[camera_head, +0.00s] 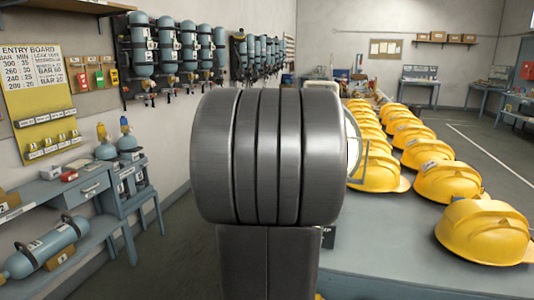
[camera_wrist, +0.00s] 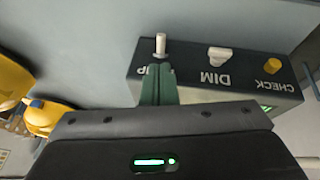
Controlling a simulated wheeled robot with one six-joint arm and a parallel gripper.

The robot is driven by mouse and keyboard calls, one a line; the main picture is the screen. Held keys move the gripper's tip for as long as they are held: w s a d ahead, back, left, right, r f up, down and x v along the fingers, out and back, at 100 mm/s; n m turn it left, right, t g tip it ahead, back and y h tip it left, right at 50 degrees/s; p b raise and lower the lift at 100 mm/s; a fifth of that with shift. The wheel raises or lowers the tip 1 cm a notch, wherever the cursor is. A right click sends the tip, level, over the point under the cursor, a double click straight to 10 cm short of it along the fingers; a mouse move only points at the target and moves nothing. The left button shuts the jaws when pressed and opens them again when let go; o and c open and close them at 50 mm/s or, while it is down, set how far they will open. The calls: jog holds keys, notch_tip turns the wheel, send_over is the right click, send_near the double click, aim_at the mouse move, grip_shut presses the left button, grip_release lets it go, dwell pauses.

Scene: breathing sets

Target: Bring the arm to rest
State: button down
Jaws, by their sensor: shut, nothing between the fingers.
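My gripper (camera_wrist: 161,72) shows in the wrist view, its green fingers shut together with nothing between them. The fingertips are at the edge of a dark control box (camera_wrist: 195,72), just below a metal toggle (camera_wrist: 160,44) in the picture. I cannot tell whether they touch the box or toggle. The box also has a pale knob (camera_wrist: 218,56) marked DIM and a yellow knob (camera_wrist: 272,66) marked CHECK. The label by the toggle is partly hidden by the fingers. In the head view my own arm fills the middle and hides the gripper.
The box stands on a grey table (camera_head: 400,255) with rows of yellow helmets (camera_head: 485,232) to the right. A side bench (camera_head: 85,195) with a cylinder (camera_head: 45,247) is on the left. Several cylinders (camera_head: 165,45) hang on the left wall. Open floor (camera_head: 500,145) lies at far right.

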jog(key=v, duration=0.7)
jog(key=shift+r, duration=0.3)
jog(key=shift+s+f, duration=0.1)
jog(key=b+x, duration=0.1)
jog(key=x, duration=0.7)
jog(key=shift+f, duration=0.15)
jog(key=shift+b, duration=0.8)
jog(key=shift+f+t+b, duration=0.1)
jog(key=shift+t+b, duration=0.5)
jog(key=shift+b, duration=0.65)
jog(key=shift+h+b, duration=0.3)
jog(key=shift+b, duration=0.1)
jog(key=t+b, duration=0.1)
jog(key=b, duration=0.4)
jog(key=shift+s+a+f+t+h, duration=0.1)
jog(key=shift+s+f+t+h, duration=0.1)
jog(key=shift+t+h, duration=0.15)
